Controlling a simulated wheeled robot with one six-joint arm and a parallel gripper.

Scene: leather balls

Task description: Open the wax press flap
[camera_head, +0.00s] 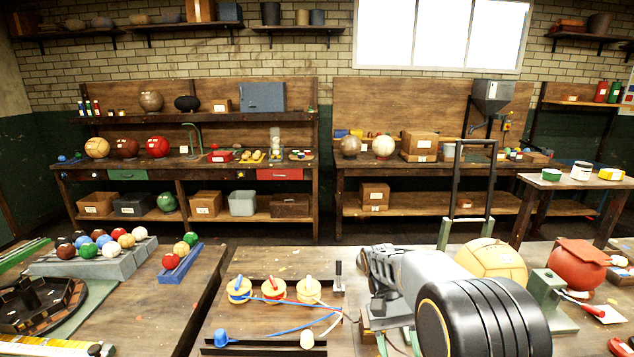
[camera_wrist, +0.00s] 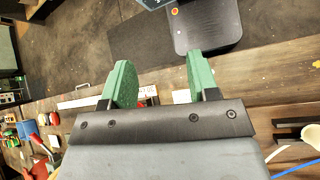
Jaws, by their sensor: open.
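I cannot clearly make out the wax press or its flap. A red rounded body with a flat square top (camera_head: 580,262) stands at the right of the near bench in the head view; I cannot tell whether it is the press. A green block device (camera_head: 546,293) with a red-handled lever stands beside it. My gripper (camera_wrist: 160,72) shows in the wrist view with two green fingers wide apart and nothing held between them. It points across the bench edge toward the floor. In the head view my arm reaches over the bench and its fingers are not clearly seen.
Yellow spools (camera_head: 271,290) with cords lie left of my arm. A tan ball (camera_head: 492,262) sits behind my arm. A tall black frame with green feet (camera_head: 457,180) rises near the bench's far edge. A rack of coloured balls (camera_head: 92,262) stands at left.

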